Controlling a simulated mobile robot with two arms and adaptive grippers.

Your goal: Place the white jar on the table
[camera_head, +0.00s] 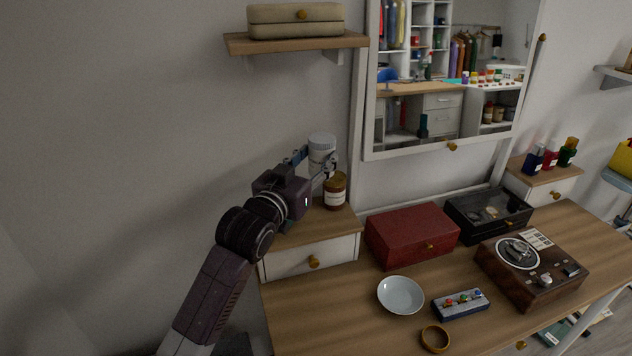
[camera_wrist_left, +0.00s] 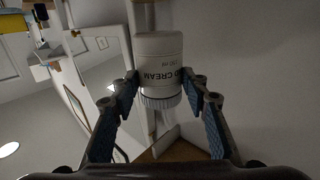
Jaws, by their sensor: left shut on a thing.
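The white jar (camera_head: 321,151) is in my left gripper (camera_head: 316,166), above the small drawer top at the left end of the table. In the left wrist view the white jar (camera_wrist_left: 159,68), with printed cream lettering and a ribbed lid, sits between the blue-padded fingers of my left gripper (camera_wrist_left: 160,92). The wooden table (camera_head: 335,308) is below and to the right of the gripper. My right gripper is in neither view.
A brown jar (camera_head: 335,191) stands on the drawer top (camera_head: 309,229) close to the gripper. A red box (camera_head: 411,234), black case (camera_head: 488,212), white bowl (camera_head: 401,295), gold ring (camera_head: 435,339), button panel (camera_head: 460,304) and record player (camera_head: 531,270) occupy the table. Its front left is clear.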

